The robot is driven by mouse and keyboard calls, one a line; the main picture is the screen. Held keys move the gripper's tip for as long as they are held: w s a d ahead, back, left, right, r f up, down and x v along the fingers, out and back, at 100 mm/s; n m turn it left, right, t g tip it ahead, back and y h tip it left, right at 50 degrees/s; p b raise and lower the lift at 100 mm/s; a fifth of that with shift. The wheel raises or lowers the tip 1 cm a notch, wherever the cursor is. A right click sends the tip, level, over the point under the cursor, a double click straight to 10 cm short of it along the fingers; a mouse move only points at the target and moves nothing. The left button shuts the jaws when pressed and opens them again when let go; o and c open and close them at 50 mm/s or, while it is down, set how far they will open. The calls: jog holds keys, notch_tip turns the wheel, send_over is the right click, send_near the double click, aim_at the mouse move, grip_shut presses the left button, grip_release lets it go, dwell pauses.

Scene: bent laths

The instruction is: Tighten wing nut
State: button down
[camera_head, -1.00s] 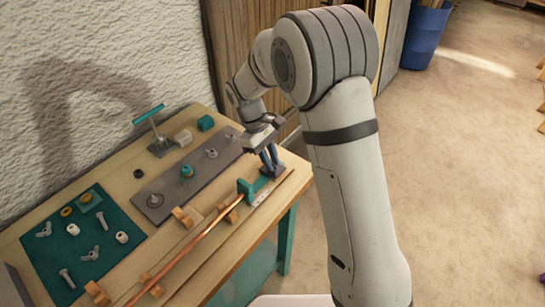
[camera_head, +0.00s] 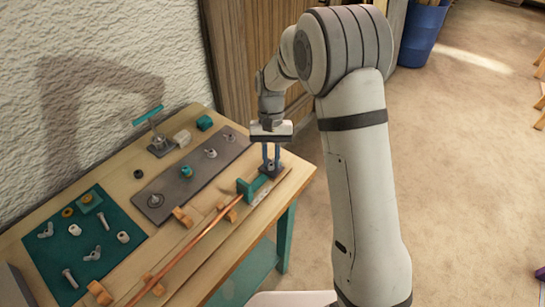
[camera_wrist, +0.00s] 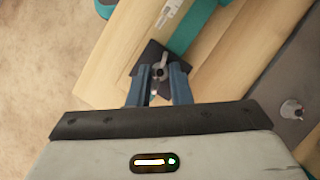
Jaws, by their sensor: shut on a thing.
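In the wrist view the fingers (camera_wrist: 159,76) are shut on a grey metal wing nut (camera_wrist: 160,73). The wing nut sits over the dark square plate (camera_wrist: 147,56). In the head view the fingers hide the wing nut.
Wooden blocks (camera_head: 183,217) flank the lath. A grey metal strip (camera_head: 190,180) with several fittings lies behind it. A green mat (camera_head: 60,240) holds loose nuts, bolts and wing nuts. A T-handled tool (camera_head: 158,143) stands at the back. The bench front edge is close to the gripper.

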jog(key=shift+d+m+y, duration=0.1)
jog(key=shift+m+y, duration=0.4)
jog(key=shift+m, duration=1.1)
jog(key=c, duration=1.3)
grip_release()
jog(key=shift+c, duration=0.2)
jog(key=shift+w, duration=0.1)
jog(key=v, duration=0.7)
jog(key=shift+r, duration=0.35)
jog(key=shift+d, duration=0.15)
